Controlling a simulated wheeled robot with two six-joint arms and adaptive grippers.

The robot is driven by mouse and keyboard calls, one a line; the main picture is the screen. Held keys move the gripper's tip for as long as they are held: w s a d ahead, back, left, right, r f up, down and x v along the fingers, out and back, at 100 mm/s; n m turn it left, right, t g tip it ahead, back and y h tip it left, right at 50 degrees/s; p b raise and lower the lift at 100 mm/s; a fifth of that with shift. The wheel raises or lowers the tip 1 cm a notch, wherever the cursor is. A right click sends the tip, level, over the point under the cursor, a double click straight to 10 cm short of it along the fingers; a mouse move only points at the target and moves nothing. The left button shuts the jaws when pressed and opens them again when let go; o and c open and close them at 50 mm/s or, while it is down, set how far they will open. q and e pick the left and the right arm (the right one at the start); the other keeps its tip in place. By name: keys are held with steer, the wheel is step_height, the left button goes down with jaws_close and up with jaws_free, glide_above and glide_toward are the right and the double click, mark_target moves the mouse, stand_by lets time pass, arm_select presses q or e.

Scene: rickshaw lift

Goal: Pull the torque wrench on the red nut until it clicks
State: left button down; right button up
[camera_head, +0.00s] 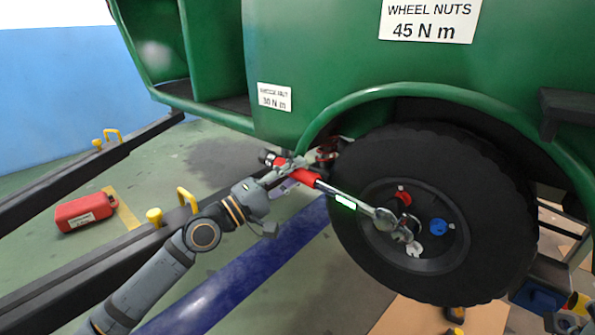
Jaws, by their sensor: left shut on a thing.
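The torque wrench (343,201) has a red grip, a lit green display and a silver head (386,219). It slants from upper left down to the wheel hub. My left gripper (286,171) is shut on the wrench's red handle. The red nut (403,195) shows on the upper hub, just above the wrench head. A blue nut (438,226) is to its lower right and a pale nut (414,249) below. The head overlaps the hub, and I cannot tell which nut its socket sits on. My right gripper is out of view.
The black tyre (362,245) sits under the green body (330,60), whose wheel arch is close above the wrench. Dark rails with yellow handles (187,199) run at left. A red case (85,212) lies on the floor.

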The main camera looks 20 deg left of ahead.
arm_select(q)
steer(key=shift+s, duration=0.4)
steer(key=shift+r, duration=0.1)
steer(key=shift+a, duration=0.1)
